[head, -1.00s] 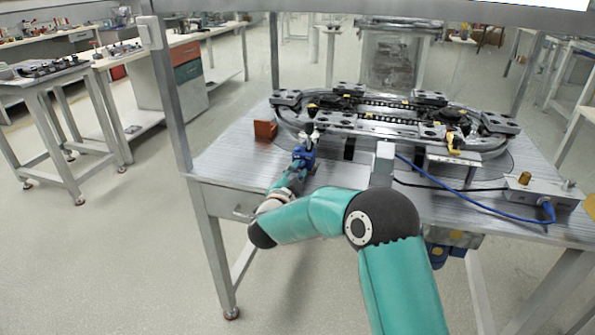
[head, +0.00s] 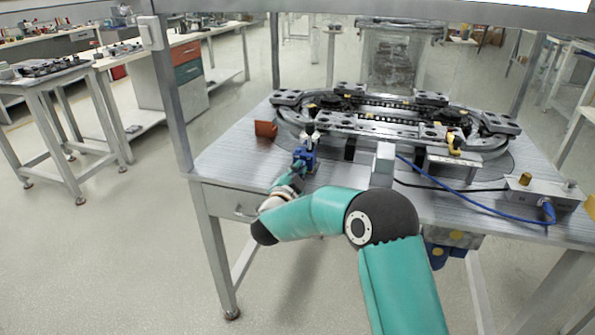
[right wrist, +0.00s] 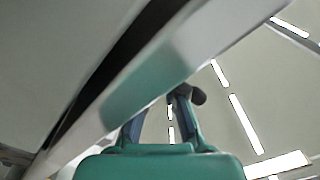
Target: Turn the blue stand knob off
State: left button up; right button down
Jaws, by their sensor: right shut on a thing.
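My right arm reaches to the front left of the ring track (head: 393,132). My right gripper (head: 309,141) is there, shut on a small part close in front of the track. That part is largely hidden by the fingers, so its shape and turn position cannot be read. Blue parts (head: 303,158) show at the gripper; I cannot tell whether any of this blue belongs to a stand. In the right wrist view, the gripper's blue fingers and dark tip (right wrist: 186,97) show beside a large blurred grey and teal bar (right wrist: 160,75). My left gripper is not in view.
A small orange-brown block (head: 265,129) stands left of my gripper. A grey box (head: 541,193) with a brass knob and blue cable (head: 470,195) is at the table's right. The table's front left (head: 230,165) is clear. A frame post (head: 172,95) rises at its left.

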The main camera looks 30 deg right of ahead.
jog(key=n+p, duration=0.2)
jog(key=n, duration=0.1)
jog(key=shift+n+p, duration=0.3)
jog(key=shift+n, duration=0.1)
jog(key=n+p, duration=0.3)
jog(key=n, duration=0.2)
jog(key=n+p, duration=0.3)
jog(key=n, duration=0.1)
jog(key=shift+r+n, duration=0.1)
jog(key=shift+n, duration=0.3)
jog(key=shift+n+p, duration=0.9)
jog(key=shift+n, duration=1.1)
jog(key=shift+a, duration=0.1)
jog(key=c, duration=1.6)
grip_release()
jog(key=shift+o, duration=0.3)
